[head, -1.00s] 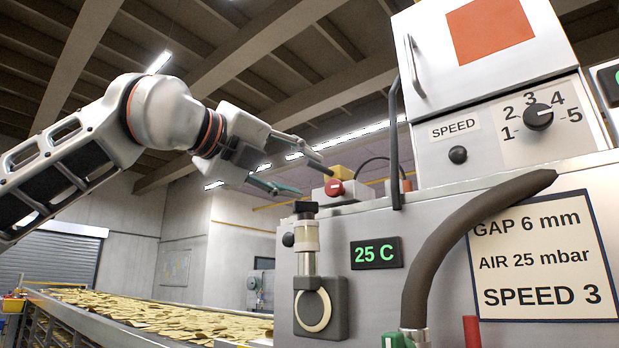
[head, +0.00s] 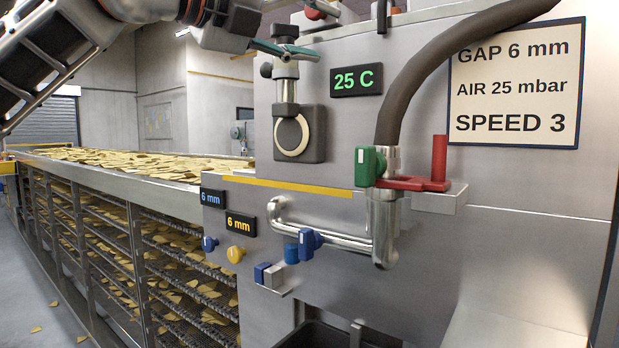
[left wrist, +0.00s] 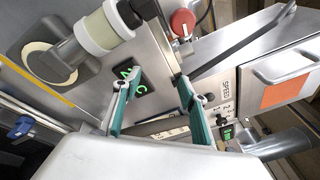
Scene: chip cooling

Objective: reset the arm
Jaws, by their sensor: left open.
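My left arm comes in from the upper left in the head view. My right gripper is not in view.
A long conveyor (head: 110,178) full of chips runs back at the left. The panel carries a 25 C display (head: 357,81), a red-handled valve (head: 412,184), a bent pipe (head: 335,240), a thick dark hose (head: 405,90) and a SPEED 3 sign (head: 515,85). A red button (left wrist: 183,22) is close to the fingers.

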